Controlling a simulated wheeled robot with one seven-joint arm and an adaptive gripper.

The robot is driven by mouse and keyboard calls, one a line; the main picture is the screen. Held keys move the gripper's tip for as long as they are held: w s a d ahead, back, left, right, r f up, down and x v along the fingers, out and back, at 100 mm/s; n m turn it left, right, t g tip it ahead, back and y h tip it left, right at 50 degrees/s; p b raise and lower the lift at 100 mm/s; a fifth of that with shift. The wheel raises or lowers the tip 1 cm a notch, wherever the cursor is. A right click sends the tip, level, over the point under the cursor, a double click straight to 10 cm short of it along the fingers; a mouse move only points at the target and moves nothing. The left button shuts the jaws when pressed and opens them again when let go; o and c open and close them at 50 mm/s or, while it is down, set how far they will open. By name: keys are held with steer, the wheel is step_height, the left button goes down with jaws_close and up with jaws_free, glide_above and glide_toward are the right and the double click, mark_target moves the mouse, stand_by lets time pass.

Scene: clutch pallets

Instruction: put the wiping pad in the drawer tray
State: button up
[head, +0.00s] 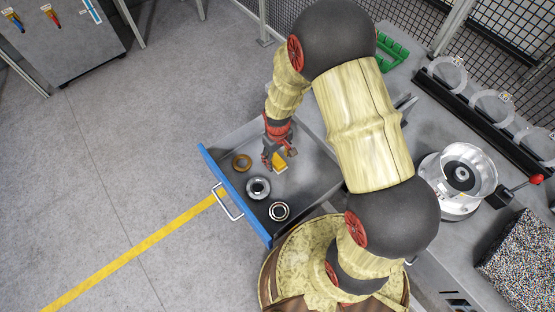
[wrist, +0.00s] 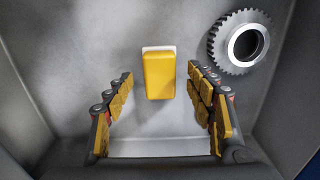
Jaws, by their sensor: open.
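The wiping pad, a yellow block with a white layer, is inside the open drawer tray (head: 319,166). It shows in the wrist view (wrist: 158,74) near the picture's middle, over the grey tray floor, and in the head view (head: 279,162) beside my fingers. My gripper (wrist: 160,88) is open, pointing down into the tray. Its two fingers, with yellow-brown pads, stand to the left and right of the pad, with a clear gap on both sides. Whether the pad rests fully on the floor is hard to tell.
The drawer's blue front (head: 234,196) has a handle. A bench with a metal housing (head: 460,175) stands right; open floor lies left.

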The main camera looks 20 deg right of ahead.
step_height(320, 180, up, 10)
steer(key=f+p, duration=0.1)
steer(key=p, duration=0.1)
step_height(320, 180, up, 11)
steer(key=t, duration=0.1)
glide_above(278, 160)
steer(key=s+r+m+t, duration=0.2)
steer(key=s+r, duration=0.1)
steer(key=r, duration=0.6)
steer(key=s+d+r+m+t, duration=0.1)
steer(key=s+r+t, duration=0.1)
steer(key=s+r, duration=1.1)
steer(key=shift+s+r+m+t, duration=0.3)
steer(key=shift+r, duration=0.2)
steer(key=shift+d, duration=0.1)
